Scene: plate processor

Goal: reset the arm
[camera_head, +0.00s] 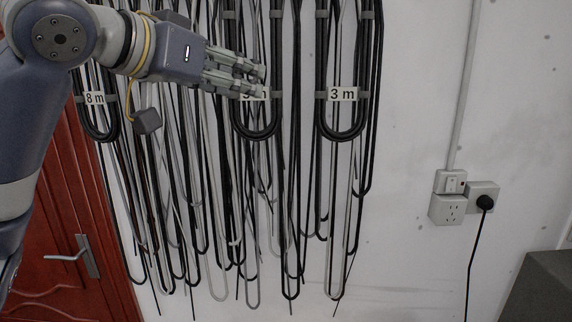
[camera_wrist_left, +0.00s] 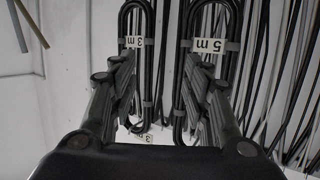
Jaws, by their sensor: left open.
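My left gripper (camera_head: 258,80) reaches in from the upper left of the head view, in front of the hanging black and grey cables (camera_head: 280,200). It partly covers the middle cable label (camera_head: 262,94). In the left wrist view my left gripper (camera_wrist_left: 165,95) has its fingers spread apart with nothing between them. Looped black cables with a "3 m" label (camera_wrist_left: 135,42) and a "5 m" label (camera_wrist_left: 210,45) show beyond the fingers. I cannot tell how far the fingers are from the cables. My right gripper is in neither view.
A red door (camera_head: 60,270) with a metal handle stands at the left. Wall sockets (camera_head: 448,208) hold a black plug (camera_head: 485,202) with a hanging cord. A dark grey box-like surface (camera_head: 545,290) is at the lower right. The wall between cables and sockets is bare.

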